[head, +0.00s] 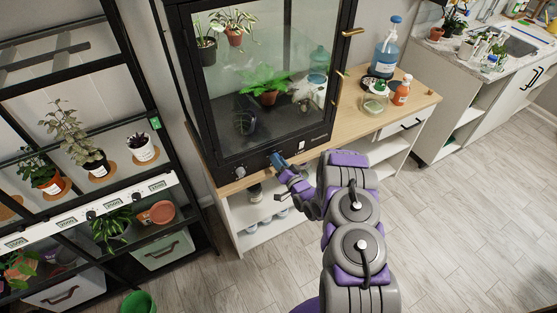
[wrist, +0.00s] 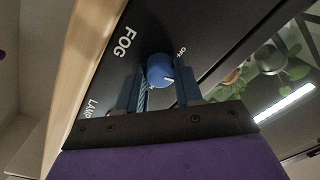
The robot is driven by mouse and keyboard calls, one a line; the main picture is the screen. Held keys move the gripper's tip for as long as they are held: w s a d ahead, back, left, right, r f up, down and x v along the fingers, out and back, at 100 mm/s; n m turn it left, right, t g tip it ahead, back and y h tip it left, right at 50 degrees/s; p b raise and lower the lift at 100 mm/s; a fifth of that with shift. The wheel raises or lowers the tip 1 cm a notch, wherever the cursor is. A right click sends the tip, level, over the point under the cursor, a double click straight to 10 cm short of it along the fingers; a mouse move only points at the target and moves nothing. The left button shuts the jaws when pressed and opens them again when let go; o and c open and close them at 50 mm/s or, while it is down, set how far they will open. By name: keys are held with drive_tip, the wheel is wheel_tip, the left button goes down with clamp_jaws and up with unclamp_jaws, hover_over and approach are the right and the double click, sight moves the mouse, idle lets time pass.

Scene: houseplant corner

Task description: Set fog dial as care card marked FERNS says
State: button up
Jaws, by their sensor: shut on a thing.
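The fog dial (wrist: 160,70) is a blue knob with a white pointer line, on the black lower panel of the glass plant cabinet (head: 262,150). The word FOG and a label like OFF stand beside it in the wrist view. The dial's other marks are hidden. My gripper (wrist: 165,82) is shut on the dial, one blue finger on each side. In the head view my gripper (head: 280,162) is at the cabinet's bottom panel, and the dial is mostly covered. I cannot make out a care card marked FERNS in either view.
A second, pale knob (head: 240,172) sits left on the same panel. A black shelf with potted plants (head: 92,165) is at left. Floor at right is clear.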

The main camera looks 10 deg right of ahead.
drive_tip(key=shift+d+m, duration=0.1)
drive_tip(key=shift+m, duration=1.3)
drive_tip(key=o, duration=1)
drive_tip(key=p+v, duration=0.1)
drive_tip(key=v, duration=0.7)
drive_tip(key=p+v, duration=0.2)
drive_tip(key=v, duration=0.7)
drive_tip(key=shift+s+f, duration=0.2)
drive_tip(key=shift+f, duration=0.05)
drive_tip(key=shift+w, duration=0.15)
